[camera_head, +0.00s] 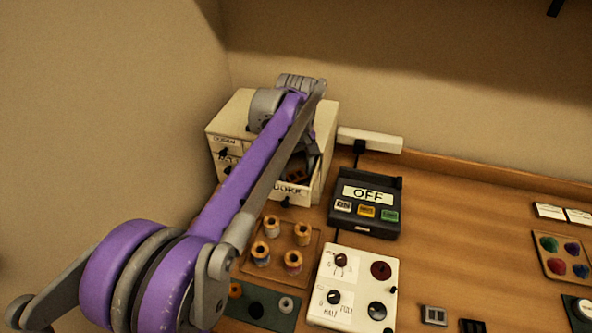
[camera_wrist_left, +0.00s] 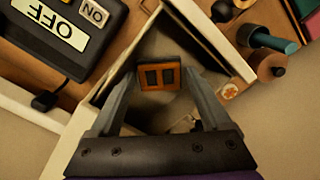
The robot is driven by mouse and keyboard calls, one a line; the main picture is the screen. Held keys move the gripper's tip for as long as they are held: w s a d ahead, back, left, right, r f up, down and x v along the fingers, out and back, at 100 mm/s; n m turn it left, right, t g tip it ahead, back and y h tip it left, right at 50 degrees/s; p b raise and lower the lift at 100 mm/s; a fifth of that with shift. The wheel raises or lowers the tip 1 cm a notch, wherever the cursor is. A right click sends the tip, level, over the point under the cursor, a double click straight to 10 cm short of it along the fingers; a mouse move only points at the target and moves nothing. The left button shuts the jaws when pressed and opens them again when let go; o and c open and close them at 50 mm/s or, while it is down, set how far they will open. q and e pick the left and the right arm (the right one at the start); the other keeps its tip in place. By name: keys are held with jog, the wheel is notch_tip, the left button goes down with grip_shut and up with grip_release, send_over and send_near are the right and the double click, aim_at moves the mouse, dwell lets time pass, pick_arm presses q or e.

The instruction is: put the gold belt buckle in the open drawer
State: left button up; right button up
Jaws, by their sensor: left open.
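The gold belt buckle (camera_wrist_left: 158,77), an orange-gold frame with two dark openings, is inside the open drawer (camera_wrist_left: 213,38) in the left wrist view. The drawer belongs to a small cream cabinet (camera_head: 243,104) at the back left. My left gripper (camera_wrist_left: 158,90) is open over the drawer, with a finger on each side of the buckle. Whether the fingers touch the buckle is unclear. In the head view my arm hides most of the gripper and part of the drawer; the drawer front (camera_head: 294,193) shows. My right gripper is not in view.
A black switch box (camera_head: 367,222) reading OFF stands right of the drawer. A tray of thread spools (camera_head: 302,235) and a white dial panel (camera_head: 328,262) are in front. Silver (camera_head: 434,315) and dark (camera_head: 472,326) buckles lie at the front. The table's middle right is clear.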

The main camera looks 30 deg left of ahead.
aim_at(296, 175)
pick_arm(q)
notch_tip(296, 175, up, 12)
jog(key=p, duration=0.1)
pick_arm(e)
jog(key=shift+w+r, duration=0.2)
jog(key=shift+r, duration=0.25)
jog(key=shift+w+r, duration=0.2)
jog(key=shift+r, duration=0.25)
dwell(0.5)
